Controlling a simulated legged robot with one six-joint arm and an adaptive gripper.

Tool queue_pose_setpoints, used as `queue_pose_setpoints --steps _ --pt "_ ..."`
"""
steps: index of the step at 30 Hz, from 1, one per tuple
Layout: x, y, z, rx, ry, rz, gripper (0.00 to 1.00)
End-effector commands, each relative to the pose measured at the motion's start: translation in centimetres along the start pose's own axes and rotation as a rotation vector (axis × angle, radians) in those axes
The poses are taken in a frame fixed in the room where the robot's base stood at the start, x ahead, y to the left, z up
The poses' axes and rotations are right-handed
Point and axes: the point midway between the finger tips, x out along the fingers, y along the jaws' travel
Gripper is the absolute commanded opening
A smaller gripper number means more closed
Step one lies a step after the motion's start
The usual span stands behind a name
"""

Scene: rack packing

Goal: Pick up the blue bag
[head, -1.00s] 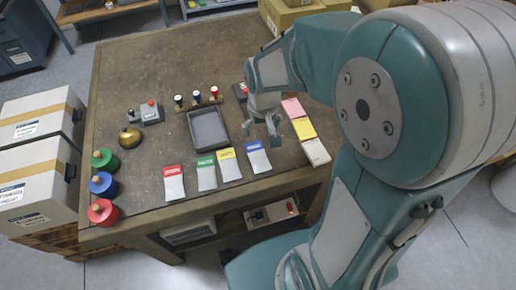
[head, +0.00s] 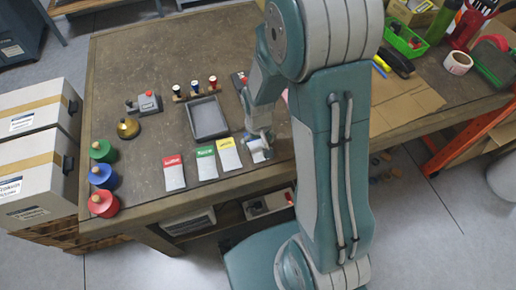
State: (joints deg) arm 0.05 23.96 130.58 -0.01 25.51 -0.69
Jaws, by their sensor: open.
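The blue bag (head: 259,156) lies on the table near its front edge, to the right of the yellow bag (head: 229,154). Its blue top is hidden behind my gripper, and only its pale lower part shows. My gripper (head: 262,149) points down over the bag with its fingers open. I cannot tell whether the fingers touch the bag. The green bag (head: 206,162) and the red bag (head: 174,173) lie further left in the same row.
A grey tray (head: 222,134) lies just behind the bags. Red, blue and green spools (head: 102,177) stand at the left edge, with a brass bell-shaped object (head: 128,128) nearby.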

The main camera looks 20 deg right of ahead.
Motion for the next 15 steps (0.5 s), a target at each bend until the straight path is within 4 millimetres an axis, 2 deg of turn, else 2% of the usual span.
queue_pose_setpoints --steps 1,5,13,14,15 --pt "0.9 -0.1 0.1 0.0 -0.004 0.0 1.0" --pt "2.1 0.0 0.1 0.001 -0.002 -0.001 1.0" --pt "2.3 0.0 0.0 0.0 0.001 0.0 1.0" --pt "2.3 0.0 0.0 0.0 0.001 0.0 0.91" --pt "2.3 0.0 0.0 0.0 0.001 0.0 0.73"
